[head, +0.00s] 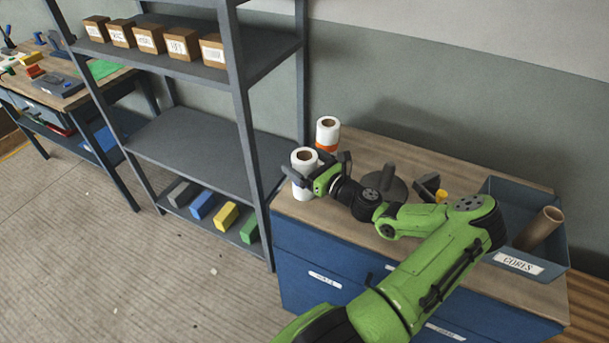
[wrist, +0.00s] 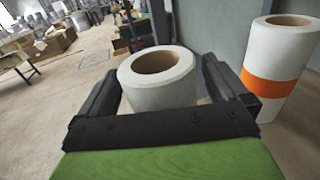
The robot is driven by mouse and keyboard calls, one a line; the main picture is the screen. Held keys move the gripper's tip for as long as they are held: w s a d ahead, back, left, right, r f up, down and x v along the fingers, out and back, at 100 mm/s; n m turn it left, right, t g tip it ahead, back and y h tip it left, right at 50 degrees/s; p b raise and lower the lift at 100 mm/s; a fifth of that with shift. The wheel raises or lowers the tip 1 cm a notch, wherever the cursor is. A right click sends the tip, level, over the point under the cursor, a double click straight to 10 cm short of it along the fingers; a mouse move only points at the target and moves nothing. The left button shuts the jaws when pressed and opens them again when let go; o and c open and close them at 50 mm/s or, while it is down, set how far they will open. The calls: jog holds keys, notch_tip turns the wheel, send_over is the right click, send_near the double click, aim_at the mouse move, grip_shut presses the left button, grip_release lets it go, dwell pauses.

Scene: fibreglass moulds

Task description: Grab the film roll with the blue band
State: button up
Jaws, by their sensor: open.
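A white film roll (head: 303,161) stands upright at the left end of the blue cabinet's wooden top; its lower part is hidden, and I see no blue band on it. In the wrist view this roll (wrist: 160,92) sits between the two fingers. My gripper (head: 316,170) is open, with one finger on each side of the roll; I cannot tell whether they touch it. A second white roll with an orange band (head: 328,132) stands upright behind it; in the wrist view this orange-banded roll (wrist: 274,70) is to the right, outside the fingers.
A dark round object with an upright handle (head: 388,180) and a black and yellow tool (head: 430,188) lie beside my arm. A blue bin labelled CORES (head: 518,263) holds a brown tube (head: 540,228). A grey shelf (head: 250,140) stands close on the left.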

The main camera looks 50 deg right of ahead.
jog(key=shift+w, duration=1)
jog(key=c, duration=1.4)
